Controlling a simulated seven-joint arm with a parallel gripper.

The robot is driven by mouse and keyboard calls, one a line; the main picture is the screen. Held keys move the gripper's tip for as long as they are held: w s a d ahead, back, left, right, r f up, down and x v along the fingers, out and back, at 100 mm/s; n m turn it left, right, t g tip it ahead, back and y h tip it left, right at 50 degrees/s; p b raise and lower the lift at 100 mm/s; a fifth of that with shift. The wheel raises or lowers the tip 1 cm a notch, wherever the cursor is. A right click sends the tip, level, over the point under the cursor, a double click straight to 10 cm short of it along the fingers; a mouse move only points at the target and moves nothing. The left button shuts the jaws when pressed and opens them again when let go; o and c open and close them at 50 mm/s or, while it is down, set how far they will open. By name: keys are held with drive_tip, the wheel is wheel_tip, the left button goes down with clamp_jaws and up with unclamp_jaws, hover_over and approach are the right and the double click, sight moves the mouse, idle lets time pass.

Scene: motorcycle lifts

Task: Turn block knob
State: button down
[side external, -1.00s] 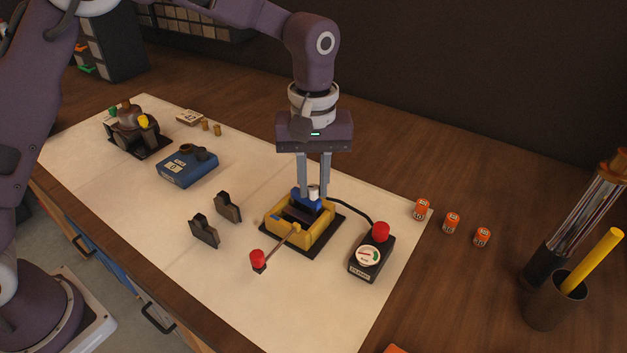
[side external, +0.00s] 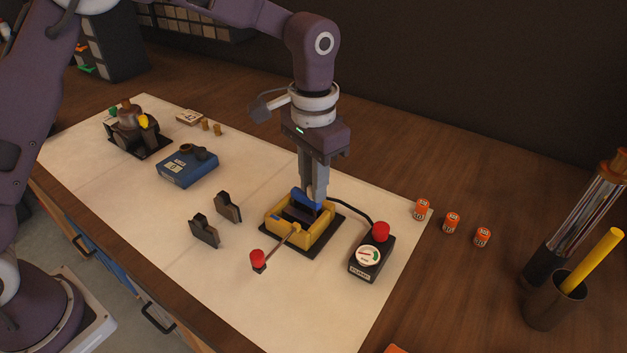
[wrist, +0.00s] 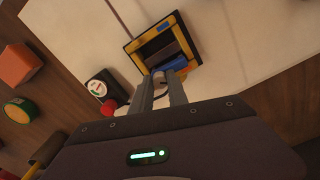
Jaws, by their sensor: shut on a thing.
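A yellow vise-like frame (side external: 285,238) stands on a black plate on the white mat, with a blue block (side external: 302,198) and a dark block in it. In the wrist view, the yellow frame (wrist: 134,44) and the blue block (wrist: 174,64) lie just beyond my fingertips. My gripper (side external: 317,198) points down at the back right end of the blue block. It is shut on a small pale knob (wrist: 160,86), partly hidden between the fingers in the wrist view. In the side view the fingers cover the knob.
A red-tipped handle (side external: 258,259) sticks out at the frame's front. A black box with a gauge and red button (side external: 366,259) stands close on the right, joined by a cable. Two dark brackets (side external: 204,231) stand to the left. Orange cylinders (side external: 452,222) stand farther right.

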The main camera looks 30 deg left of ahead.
drive_tip(key=m, duration=2.3)
drive_tip(key=shift+m, duration=0.3)
drive_tip(key=m, duration=0.3)
drive_tip(key=shift+m, duration=2)
